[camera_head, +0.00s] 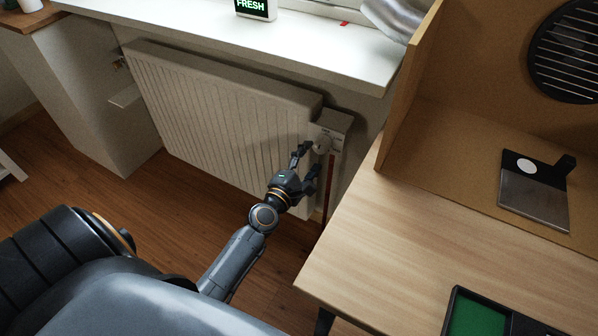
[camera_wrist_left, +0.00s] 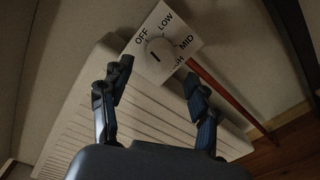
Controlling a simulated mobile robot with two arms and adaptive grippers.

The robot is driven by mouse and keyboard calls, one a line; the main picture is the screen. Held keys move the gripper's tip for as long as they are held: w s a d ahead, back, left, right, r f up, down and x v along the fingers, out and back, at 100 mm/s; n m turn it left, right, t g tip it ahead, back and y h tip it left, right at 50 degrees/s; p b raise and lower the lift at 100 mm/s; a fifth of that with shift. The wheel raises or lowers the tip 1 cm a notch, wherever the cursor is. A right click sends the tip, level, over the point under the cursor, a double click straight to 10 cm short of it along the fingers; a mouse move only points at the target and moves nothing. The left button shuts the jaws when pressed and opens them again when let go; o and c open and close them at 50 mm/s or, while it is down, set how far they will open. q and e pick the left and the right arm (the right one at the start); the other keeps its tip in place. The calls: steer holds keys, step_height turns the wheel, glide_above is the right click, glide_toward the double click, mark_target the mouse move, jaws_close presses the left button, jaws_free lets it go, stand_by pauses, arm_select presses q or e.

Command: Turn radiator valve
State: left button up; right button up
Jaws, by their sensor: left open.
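The radiator valve knob (camera_head: 322,144) is a pale round dial on a box at the right end of the white radiator (camera_head: 215,115). A dark line shows on the knob. My left gripper (camera_head: 308,163) is open in front of the knob. In the left wrist view its two fingers (camera_wrist_left: 157,80) stand apart, short of the knob, one towards each side. They do not appear to touch it. My right gripper is not in view.
A wooden desk (camera_head: 400,225) with an upright panel stands close to the right of the valve. A white window sill (camera_head: 250,40) with a lit FRESH sign (camera_head: 254,8) lies above the radiator. A red pipe (camera_head: 328,185) runs down below the valve. Wooden floor (camera_head: 150,200) is clear at left.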

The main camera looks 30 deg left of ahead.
arm_select(q)
steer(key=s, duration=0.7)
steer(key=shift+d+r, duration=0.15)
steer(key=shift+d, duration=0.05)
